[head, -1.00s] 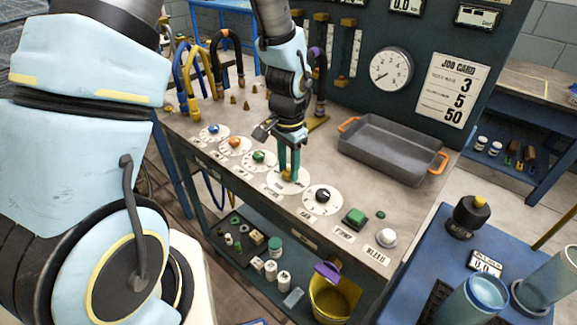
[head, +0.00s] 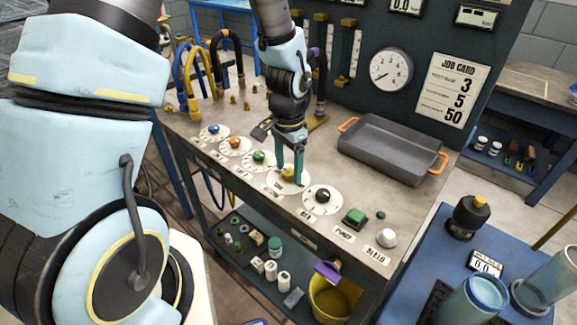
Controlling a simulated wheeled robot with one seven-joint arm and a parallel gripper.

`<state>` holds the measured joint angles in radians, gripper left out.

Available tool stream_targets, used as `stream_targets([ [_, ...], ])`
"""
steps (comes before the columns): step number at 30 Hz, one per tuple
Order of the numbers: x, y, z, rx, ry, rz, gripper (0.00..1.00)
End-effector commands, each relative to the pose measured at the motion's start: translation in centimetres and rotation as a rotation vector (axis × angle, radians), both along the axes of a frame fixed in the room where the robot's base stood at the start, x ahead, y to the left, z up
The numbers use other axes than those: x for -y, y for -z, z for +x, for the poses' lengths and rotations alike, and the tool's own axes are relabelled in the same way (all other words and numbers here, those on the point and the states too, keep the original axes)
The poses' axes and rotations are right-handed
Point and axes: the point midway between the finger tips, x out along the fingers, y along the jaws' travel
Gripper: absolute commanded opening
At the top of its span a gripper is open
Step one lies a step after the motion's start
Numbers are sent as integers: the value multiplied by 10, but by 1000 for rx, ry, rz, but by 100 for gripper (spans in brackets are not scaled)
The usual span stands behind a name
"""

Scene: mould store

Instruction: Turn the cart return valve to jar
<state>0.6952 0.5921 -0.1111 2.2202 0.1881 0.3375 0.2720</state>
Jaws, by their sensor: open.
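A row of round dials with knobs runs along the front of the grey bench top: a blue knob (head: 213,129), an orange knob (head: 235,142), a green knob (head: 258,156), a yellow knob (head: 288,174) and a black knob (head: 323,195). I cannot read which label names the cart return valve. My gripper (head: 289,179) points down at the yellow knob. Its teal fingers are open, one on each side of the knob, low over its white dial. Whether they touch the knob I cannot tell.
A grey tray (head: 385,153) with orange handles lies behind the dials. Hoses (head: 190,85) stand at the back left. A blue cart (head: 425,262) is at the lower right.

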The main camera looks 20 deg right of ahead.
Motion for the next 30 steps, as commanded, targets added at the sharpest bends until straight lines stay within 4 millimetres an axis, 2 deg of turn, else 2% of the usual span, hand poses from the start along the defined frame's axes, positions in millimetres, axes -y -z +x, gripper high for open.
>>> stream_targets([
  [8, 0, -8, 1, 2, -1, -2, 71],
  [11, 0, -22, 1, 4, -1, -3, 71],
  [21, 0, -84, 1, 3, -1, -3, 71],
  [25, 0, -99, 1, 3, -1, -2, 71],
  [30, 0, -108, 0, 0, 0, -1, 71],
])
